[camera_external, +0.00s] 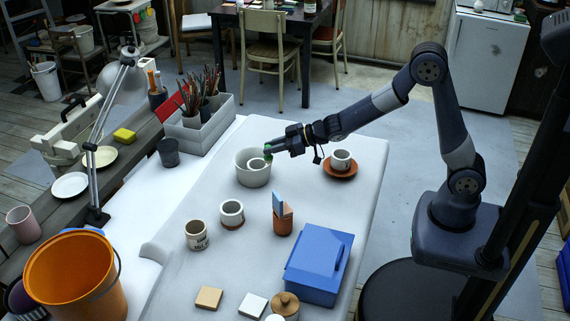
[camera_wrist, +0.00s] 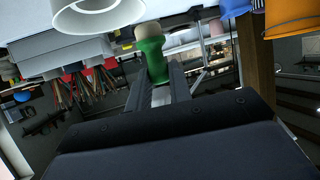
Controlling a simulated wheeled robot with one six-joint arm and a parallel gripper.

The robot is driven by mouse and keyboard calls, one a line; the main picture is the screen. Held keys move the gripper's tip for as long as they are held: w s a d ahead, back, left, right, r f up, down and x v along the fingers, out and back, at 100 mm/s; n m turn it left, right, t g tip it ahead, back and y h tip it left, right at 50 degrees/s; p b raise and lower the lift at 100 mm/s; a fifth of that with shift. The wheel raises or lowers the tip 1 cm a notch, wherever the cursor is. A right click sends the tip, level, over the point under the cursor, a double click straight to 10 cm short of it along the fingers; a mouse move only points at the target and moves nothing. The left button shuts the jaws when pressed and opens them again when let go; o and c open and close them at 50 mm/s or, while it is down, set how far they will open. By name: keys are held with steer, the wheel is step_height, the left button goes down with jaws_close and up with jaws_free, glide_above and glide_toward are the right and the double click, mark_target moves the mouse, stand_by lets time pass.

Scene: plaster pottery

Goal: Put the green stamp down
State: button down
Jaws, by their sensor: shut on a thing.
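The green stamp (camera_wrist: 151,62) is held between the two fingers of my gripper (camera_wrist: 156,82), its pale end pointing away from the wrist. In the external view the stamp (camera_external: 268,156) is a small green piece at the tip of my gripper (camera_external: 275,148). I cannot tell whether the stamp touches the bowl. The fingers hide part of the stamp.
A white cup on a brown saucer (camera_external: 340,171) stands to the right.

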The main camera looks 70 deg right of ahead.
steer(key=s+d+f+n+y, duration=0.1)
steer(key=s+d+f, duration=0.2)
steer(key=s+d, duration=0.5)
steer(key=shift+n+g, duration=0.3)
steer(key=shift+g, duration=0.1)
steer(key=shift+s+a+f+b, duration=0.25)
steer(key=shift+s+a+f, duration=0.15)
steer(key=shift+f, duration=1.25)
steer(key=shift+s+a+f+b, duration=0.25)
steer(key=shift+a+f, duration=0.2)
steer(key=shift+f, duration=1.25)
steer(key=shift+s+a+f+b, duration=0.2)
steer(key=shift+s+a+f, duration=0.2)
steer(key=shift+f, duration=1.25)
steer(key=shift+f, duration=0.2)
steer(key=c, duration=1.3)
jaws_free()
steer(key=shift+r, duration=0.15)
